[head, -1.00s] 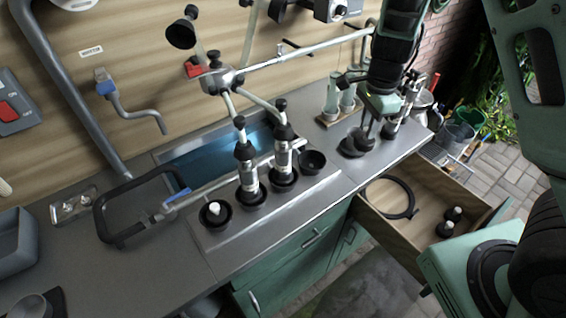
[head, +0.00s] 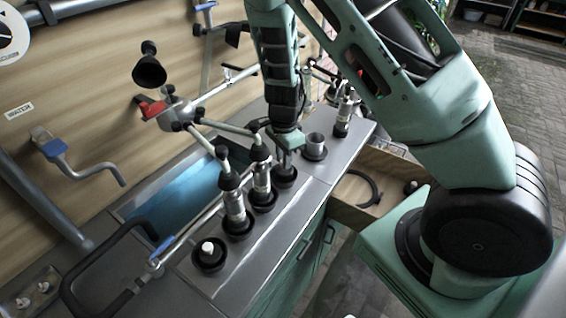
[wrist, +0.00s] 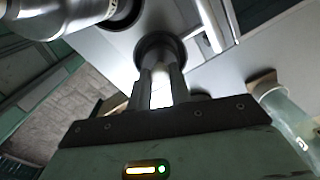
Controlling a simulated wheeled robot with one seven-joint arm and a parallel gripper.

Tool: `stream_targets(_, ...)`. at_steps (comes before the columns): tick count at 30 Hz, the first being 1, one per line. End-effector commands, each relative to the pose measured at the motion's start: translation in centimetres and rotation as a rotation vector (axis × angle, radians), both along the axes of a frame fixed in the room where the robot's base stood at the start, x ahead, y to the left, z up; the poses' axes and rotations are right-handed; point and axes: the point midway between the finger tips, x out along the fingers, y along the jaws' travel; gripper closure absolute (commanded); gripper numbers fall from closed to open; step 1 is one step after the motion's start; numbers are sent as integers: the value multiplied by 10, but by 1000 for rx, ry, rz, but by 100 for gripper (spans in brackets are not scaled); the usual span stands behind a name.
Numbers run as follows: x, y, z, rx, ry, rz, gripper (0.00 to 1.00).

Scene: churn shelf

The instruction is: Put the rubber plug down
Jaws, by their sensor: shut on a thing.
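In the wrist view my gripper (wrist: 160,96) is shut on the pale stem of the rubber plug (wrist: 160,76). A dark round shape surrounds the stem's lower end; I cannot tell whether the plug rests in the cup or hangs just above it. At the row's left end, another white-stemmed plug (head: 208,249) sits in a black cup. Two metal cylinders with hoses stand in the middle cups.
A blue-lit basin (head: 180,200) lies behind the row. An open wooden drawer (head: 345,212) holds a black ring and a dark plug. Hose arms and a pipe reach across the counter.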

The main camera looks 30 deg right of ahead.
Motion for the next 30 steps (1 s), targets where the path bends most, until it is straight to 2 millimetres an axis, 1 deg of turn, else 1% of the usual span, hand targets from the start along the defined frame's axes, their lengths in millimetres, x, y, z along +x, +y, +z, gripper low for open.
stream_targets(1,0,-1,-8,-1,2,-1,100)
stream_targets(4,0,-1,-18,0,1,0,100)
stream_targets(16,0,0,-24,0,-1,0,100)
stream_targets(17,0,0,-24,0,-1,0,77)
stream_targets(18,0,0,-23,0,-1,0,66)
stream_targets(19,0,0,-23,0,-1,0,58)
stream_targets(27,0,0,-22,0,-1,0,58)
stream_targets(30,0,0,-17,0,-1,1,58)
